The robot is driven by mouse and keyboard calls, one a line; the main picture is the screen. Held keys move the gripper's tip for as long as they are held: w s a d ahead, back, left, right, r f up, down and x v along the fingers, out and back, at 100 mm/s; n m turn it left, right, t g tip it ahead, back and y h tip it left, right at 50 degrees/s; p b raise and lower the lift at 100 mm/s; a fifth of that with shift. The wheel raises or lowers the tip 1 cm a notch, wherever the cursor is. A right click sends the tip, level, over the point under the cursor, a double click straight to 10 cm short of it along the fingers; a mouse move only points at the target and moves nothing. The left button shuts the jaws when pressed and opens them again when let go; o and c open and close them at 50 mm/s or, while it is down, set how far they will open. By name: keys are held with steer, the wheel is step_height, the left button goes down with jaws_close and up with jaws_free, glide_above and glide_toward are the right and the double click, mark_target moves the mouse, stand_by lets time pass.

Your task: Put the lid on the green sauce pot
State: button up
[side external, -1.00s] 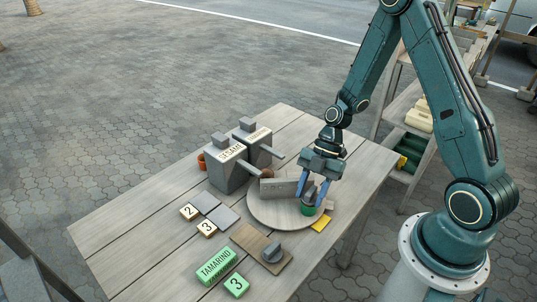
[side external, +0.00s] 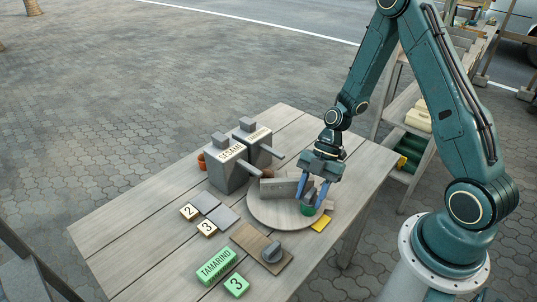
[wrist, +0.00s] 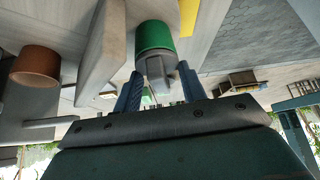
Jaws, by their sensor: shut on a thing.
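The green sauce pot (side external: 307,209) stands upright on the round turntable (side external: 265,215), near its right edge. It also shows in the wrist view (wrist: 154,36). A grey lid with a raised knob (wrist: 158,68) sits at the mouth of the pot, between my fingers. No clear gap shows between lid and pot, but I cannot tell if it is fully seated. My gripper (side external: 311,197) points down over the pot, its blue fingers shut on the lid's knob. The fingers partly hide the lid in the side view.
An upright grey divider (side external: 280,188) stands on the turntable close left of my gripper. Grey boxes (side external: 228,172) with handles stand behind. Another knobbed grey piece (side external: 272,252) lies on a brown board (side external: 250,240) in front. Numbered tiles and a green TAMARIND block (side external: 216,266) lie front left.

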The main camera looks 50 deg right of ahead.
steer(key=shift+f, duration=0.1)
steer(key=o, duration=1.5)
steer(key=shift+r, duration=3.55)
steer(key=shift+r, duration=0.15)
step_height(320, 180, up, 5)
steer(key=shift+f, duration=0.15)
steer(key=c, duration=1.8)
